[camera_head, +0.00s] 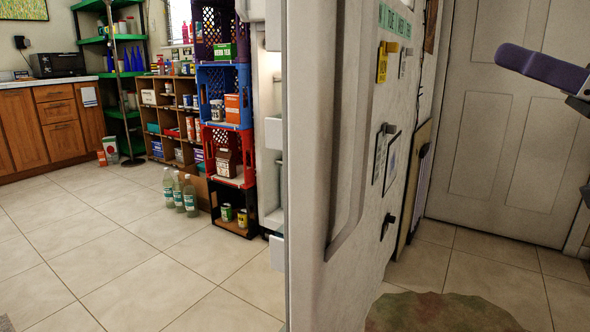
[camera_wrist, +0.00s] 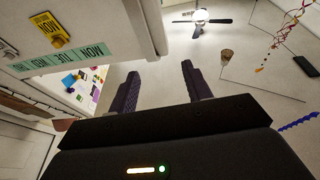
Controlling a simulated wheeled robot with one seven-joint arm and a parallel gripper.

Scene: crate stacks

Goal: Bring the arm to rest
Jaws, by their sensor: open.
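My gripper (camera_wrist: 160,70) is open and empty in the wrist view, its two dark purple fingers spread apart and pointing up toward the ceiling. In the head view one purple finger of my gripper (camera_head: 543,67) shows at the upper right edge, in front of the white panelled door. The rest of my arm is mostly out of that view.
A white fridge-like door (camera_head: 325,150) stands open across the middle, left of my gripper. Stacked crates, among them a blue crate (camera_head: 243,79), stand behind it. Bottles (camera_head: 190,196) stand on the tiled floor. A mat (camera_head: 430,312) lies at the front right. The left floor is clear.

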